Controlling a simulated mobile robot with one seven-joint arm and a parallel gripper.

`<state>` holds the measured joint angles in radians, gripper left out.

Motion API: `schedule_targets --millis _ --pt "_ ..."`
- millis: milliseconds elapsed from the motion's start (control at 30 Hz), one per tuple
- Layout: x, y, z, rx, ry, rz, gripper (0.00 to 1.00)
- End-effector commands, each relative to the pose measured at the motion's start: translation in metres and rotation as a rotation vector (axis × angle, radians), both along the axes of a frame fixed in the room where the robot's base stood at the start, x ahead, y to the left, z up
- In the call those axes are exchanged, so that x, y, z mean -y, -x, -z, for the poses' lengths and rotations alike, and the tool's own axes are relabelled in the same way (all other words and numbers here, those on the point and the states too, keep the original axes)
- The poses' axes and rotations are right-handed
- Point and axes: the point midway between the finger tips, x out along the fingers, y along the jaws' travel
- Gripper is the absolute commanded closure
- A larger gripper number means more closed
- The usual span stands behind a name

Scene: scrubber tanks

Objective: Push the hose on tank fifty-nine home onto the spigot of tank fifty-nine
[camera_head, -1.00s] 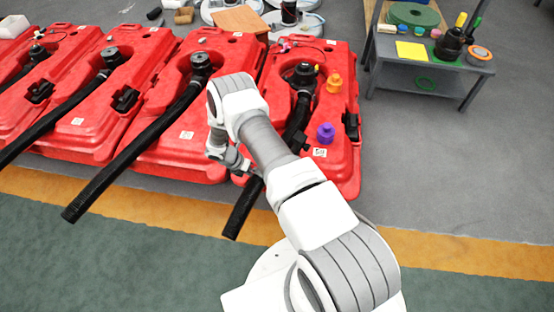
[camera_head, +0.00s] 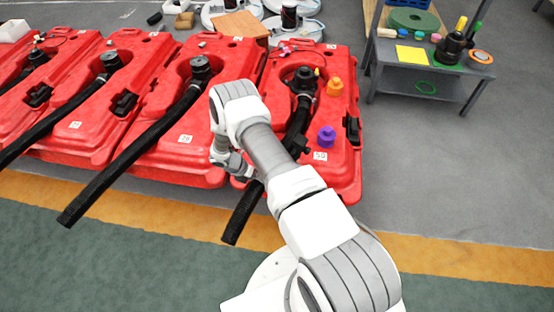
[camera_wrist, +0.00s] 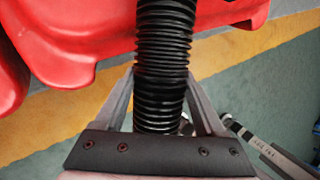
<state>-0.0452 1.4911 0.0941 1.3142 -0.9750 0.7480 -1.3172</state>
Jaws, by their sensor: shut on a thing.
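Tank fifty-nine (camera_head: 340,178) is the rightmost red tank, with a white "59" label at its front edge. Its black ribbed hose (camera_head: 300,118) runs from a black fitting (camera_head: 303,76) in the tank's round recess down toward the floor, where its free end rests near the yellow stripe. The spigot is not clearly distinguishable there, and I cannot tell how far on the hose sits. My gripper (camera_wrist: 163,75) is shut around the ribbed hose (camera_wrist: 163,35) in the wrist view, one finger on each side. In the head view my arm hides the grip.
A grey bench (camera_head: 405,78) stands at the right back. Floor at right is clear.

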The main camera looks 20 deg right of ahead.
Motion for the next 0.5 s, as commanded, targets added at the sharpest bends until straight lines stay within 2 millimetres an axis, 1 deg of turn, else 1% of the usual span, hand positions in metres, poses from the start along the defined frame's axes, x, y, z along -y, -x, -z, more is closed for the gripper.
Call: schedule_targets --millis 33,133,167,500 --pt "0.0001 0.0005 0.0002 -0.001 0.001 0.0 0.74" --pt "0.0002 0.0006 0.0002 -0.001 0.0 0.001 0.92" --pt "0.0008 -0.0003 -0.0008 0.001 0.003 0.002 0.95" --pt "0.0028 0.0015 -0.004 0.033 -0.025 0.001 0.95"
